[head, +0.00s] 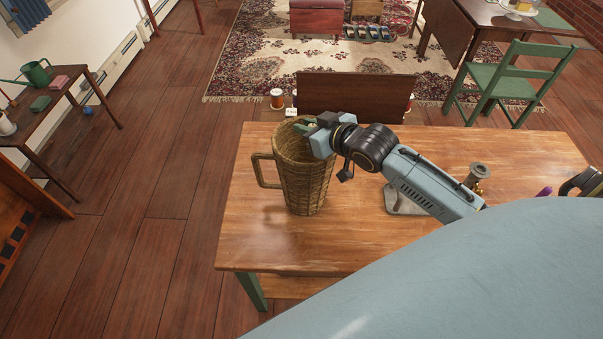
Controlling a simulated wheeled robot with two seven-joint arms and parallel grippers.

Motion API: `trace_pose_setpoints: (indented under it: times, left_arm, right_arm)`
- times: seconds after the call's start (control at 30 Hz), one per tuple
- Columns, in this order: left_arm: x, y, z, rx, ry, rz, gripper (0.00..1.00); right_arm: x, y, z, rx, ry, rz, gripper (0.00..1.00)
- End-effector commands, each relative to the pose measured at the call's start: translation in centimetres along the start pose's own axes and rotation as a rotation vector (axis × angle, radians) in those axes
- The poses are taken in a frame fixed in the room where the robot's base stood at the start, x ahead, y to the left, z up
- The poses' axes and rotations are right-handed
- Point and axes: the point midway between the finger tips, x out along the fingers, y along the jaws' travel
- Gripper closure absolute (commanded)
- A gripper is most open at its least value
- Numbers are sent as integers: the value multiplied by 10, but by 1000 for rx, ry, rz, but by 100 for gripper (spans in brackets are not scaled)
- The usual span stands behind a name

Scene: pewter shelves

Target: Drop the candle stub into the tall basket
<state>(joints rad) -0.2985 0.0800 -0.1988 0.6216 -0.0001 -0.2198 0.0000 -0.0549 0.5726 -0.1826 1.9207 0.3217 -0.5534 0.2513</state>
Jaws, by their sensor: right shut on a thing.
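The tall basket (304,180), woven and brown with a side handle, stands upright on the left part of the wooden table. My right gripper (312,128) is at the right side of the basket's open top, with its fingers over the mouth. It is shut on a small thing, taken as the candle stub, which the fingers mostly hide. I cannot make out its shape or colour. The inside of the basket is largely hidden. My left gripper is not in view.
The wooden table (255,232) has free room left of and in front of the basket. A brass candlestick-like piece (479,175) and a grey flat object (405,202) are right of the basket, partly behind my arm. A purple item (545,191) lies farther right.

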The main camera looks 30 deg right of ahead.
Motion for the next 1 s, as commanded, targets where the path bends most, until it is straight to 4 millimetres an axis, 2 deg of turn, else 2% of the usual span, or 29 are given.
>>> trace_pose_setpoints:
  times: [0.1, 0.13, 0.3, 0.33, 0.67, 0.77, 1.0]
  left_arm:
    - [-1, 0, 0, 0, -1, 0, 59]
    - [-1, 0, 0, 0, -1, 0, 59]
    - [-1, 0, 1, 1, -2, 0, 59]
    - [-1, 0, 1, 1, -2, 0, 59]
    - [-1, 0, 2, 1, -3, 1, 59]
    - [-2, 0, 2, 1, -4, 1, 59]
    - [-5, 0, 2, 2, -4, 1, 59]
  right_arm:
    - [0, 0, -1, -1, 1, 0, 100]
    - [0, 0, -1, -1, 1, 0, 81]
    - [0, 0, -1, -1, 0, 0, 59]
    - [0, 0, -1, -1, 0, 0, 57]
    - [-4, 0, 0, -1, 0, 0, 57]
    - [-13, 0, 0, -1, -1, 1, 57]
    - [-57, 0, 0, -3, -3, -1, 57]
